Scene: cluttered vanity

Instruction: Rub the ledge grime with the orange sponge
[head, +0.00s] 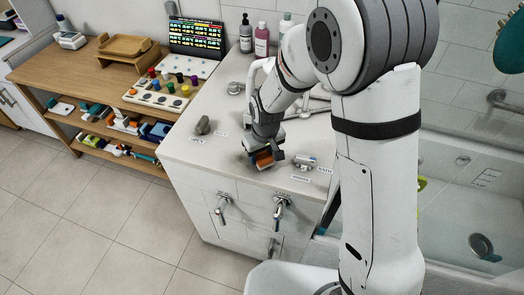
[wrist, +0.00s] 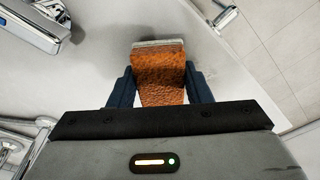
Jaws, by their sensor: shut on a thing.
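My gripper (head: 264,158) is shut on the orange sponge (head: 264,161), low over the pale ledge (head: 222,170) near its front edge. In the wrist view the orange sponge (wrist: 160,75) sits between the two dark fingers of my gripper (wrist: 160,88), with a pale strip along its far edge. I cannot tell for sure whether the sponge touches the ledge (wrist: 100,60). A faint greyish smudge, perhaps the grime, shows beside the sponge in the wrist view (wrist: 197,55); the rest of it may be hidden under the sponge and gripper.
A grey stone-like object (head: 203,126) stands left on the ledge. A chrome fitting (head: 305,161) and small labels lie to the right. Bottles (head: 262,40) stand at the back. Chrome taps (head: 282,207) stick out from the front face. A wooden bench (head: 100,75) is at left.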

